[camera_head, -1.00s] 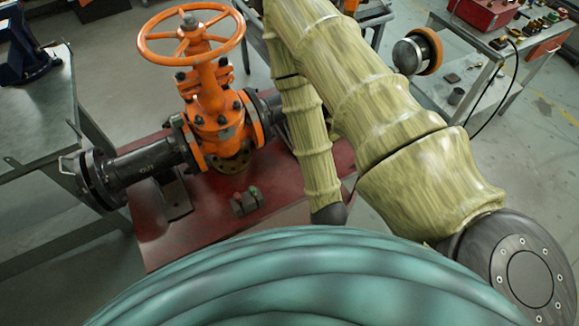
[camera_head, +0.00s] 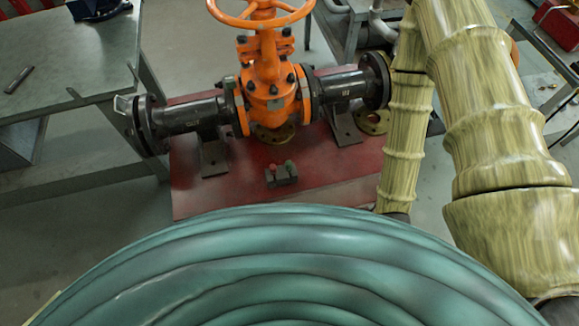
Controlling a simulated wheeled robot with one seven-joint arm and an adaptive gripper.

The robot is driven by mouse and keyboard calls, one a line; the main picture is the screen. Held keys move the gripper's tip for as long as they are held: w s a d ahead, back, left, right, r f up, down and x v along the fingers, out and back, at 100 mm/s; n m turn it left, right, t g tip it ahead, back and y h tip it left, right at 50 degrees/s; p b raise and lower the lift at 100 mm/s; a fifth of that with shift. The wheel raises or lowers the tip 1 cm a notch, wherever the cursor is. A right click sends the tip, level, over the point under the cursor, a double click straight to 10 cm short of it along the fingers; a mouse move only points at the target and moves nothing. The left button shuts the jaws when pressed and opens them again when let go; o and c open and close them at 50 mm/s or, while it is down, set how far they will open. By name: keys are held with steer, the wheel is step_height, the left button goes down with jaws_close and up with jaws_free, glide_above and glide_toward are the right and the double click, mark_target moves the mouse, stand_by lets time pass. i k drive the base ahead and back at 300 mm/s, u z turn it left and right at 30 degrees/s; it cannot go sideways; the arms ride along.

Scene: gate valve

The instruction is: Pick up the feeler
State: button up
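A small, dark, elongated object (camera_head: 18,79) lies flat on the grey table at the left. It may be the feeler, but it is too small to tell for sure. Nothing touches it. My arm, in a yellowish sleeve, runs down the right side of the view, far from that table. My gripper does not show, so its state and anything in it are hidden.
An orange gate valve (camera_head: 268,85) with dark flanged pipes stands on a red base plate (camera_head: 330,180). A small block with red and green buttons (camera_head: 281,175) sits on the plate. The grey table (camera_head: 75,55) has an edge facing the valve. Grey floor is open between them.

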mark_target(288, 164)
steer(key=u, duration=1.7)
steer(key=k, duration=0.7)
steer(key=z, duration=0.7)
